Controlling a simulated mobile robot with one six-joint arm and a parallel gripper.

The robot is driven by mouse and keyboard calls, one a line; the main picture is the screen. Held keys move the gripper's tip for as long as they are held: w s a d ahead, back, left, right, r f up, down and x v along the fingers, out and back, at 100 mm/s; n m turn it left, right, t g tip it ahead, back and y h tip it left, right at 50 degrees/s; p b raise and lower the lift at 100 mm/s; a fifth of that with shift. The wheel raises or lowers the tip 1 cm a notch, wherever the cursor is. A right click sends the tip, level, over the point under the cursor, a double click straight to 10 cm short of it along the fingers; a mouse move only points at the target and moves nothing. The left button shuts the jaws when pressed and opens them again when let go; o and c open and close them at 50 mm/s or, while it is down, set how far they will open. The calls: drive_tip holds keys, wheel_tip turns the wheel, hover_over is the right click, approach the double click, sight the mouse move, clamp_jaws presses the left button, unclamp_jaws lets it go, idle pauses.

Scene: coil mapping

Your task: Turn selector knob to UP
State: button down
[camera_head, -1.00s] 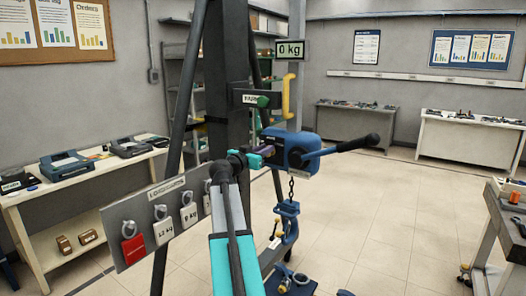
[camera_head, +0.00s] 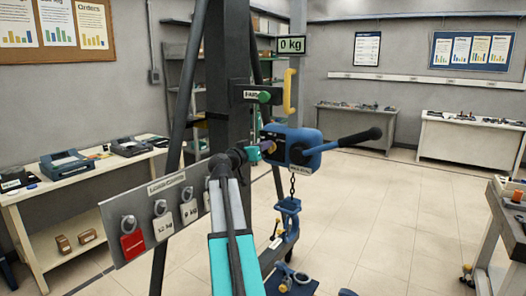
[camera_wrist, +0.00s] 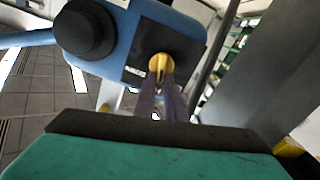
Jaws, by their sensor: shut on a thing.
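The blue lever hoist (camera_head: 306,145) hangs at the dark column, with a black-gripped lever reaching to the right. In the wrist view, its yellow selector knob (camera_wrist: 160,66) sits on a dark labelled plate (camera_wrist: 140,58) on the blue body. My gripper (camera_wrist: 162,84) has its narrow purple fingers shut on the knob. In the head view, my gripper (camera_head: 268,147) is at the left face of the hoist, and the knob is mostly hidden there. The label's lettering by the knob is too small to read, so I cannot tell which setting it points to.
A black round wheel (camera_wrist: 85,28) sits beside the knob. A chain with a blue clamp (camera_head: 287,215) hangs below the hoist. A yellow handle (camera_head: 290,92) is above it, under a display reading 0 kg (camera_head: 291,45). A weight board (camera_head: 150,245) stands at left.

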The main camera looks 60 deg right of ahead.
drive_tip(key=shift+w+d+n+b, duration=0.15)
drive_tip(key=shift+n+b, duration=0.35)
drive_tip(key=shift+n, duration=0.8)
drive_tip(key=shift+w+a+n+b, duration=0.15)
drive_tip(key=shift+n+b, duration=0.3)
drive_tip(key=shift+n, duration=0.85)
drive_tip(key=shift+d, duration=0.1)
drive_tip(key=c, duration=1.8)
unclamp_jaws()
drive_tip(key=shift+d+f, duration=0.1)
drive_tip(key=shift+f, duration=0.05)
drive_tip(key=shift+a, duration=0.2)
